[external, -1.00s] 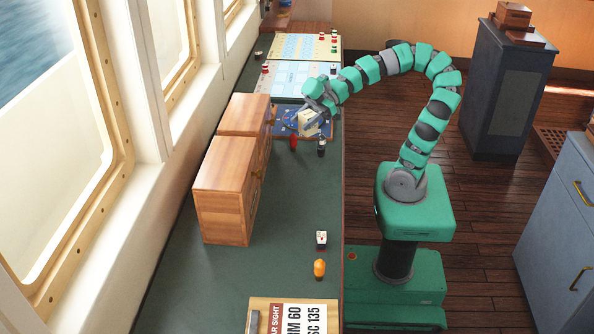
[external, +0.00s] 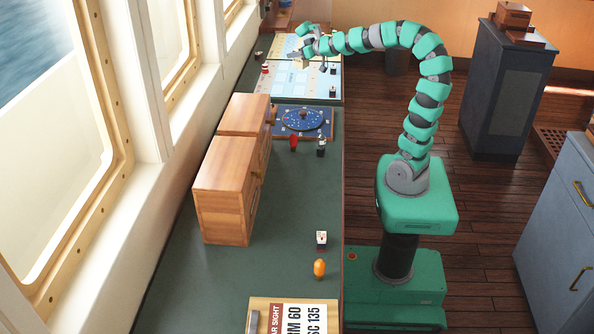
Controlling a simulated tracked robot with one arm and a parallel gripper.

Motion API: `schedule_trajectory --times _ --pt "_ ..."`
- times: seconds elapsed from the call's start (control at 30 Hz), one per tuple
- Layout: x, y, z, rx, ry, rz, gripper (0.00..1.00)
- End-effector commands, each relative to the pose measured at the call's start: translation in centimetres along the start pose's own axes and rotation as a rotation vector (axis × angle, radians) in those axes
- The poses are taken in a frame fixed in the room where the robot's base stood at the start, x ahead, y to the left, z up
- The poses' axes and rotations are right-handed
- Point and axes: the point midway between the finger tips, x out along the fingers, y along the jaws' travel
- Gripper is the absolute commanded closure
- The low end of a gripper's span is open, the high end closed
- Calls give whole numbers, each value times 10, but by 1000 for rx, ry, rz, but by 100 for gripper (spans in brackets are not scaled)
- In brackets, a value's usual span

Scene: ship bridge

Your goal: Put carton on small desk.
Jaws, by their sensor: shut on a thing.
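My gripper (external: 306,46) is at the far end of the long green-topped counter (external: 283,190), above the charts. It is shut on the carton (external: 294,58), a small beige-grey box that shows only in part beside the jaws. The carton is held up, clear of the blue round dial board (external: 303,119). I cannot tell for sure which piece of furniture is the small desk. A dark cabinet (external: 500,100) stands at the upper right, and a blue-grey drawer unit (external: 562,225) at the right edge.
Two wooden cabinets (external: 223,190) stand on the counter by the windows. A red item (external: 293,142), a dark bottle (external: 321,147), a small white box (external: 321,239) and an orange item (external: 319,268) stand near its right side. Wooden boxes (external: 514,16) top the dark cabinet.

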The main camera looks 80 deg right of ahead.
Motion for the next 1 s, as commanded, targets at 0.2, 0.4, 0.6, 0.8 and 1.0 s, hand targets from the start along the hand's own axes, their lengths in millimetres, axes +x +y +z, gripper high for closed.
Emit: schedule_trajectory --times 0.2,0.4,0.6,0.8,1.0 --pt "3 40 -28 46 0 120 79" --pt "4 55 -38 67 0 163 79" --pt "5 56 -39 69 0 168 79" --pt "2 56 -46 69 3 168 79" --pt "-8 57 -70 69 3 169 79"
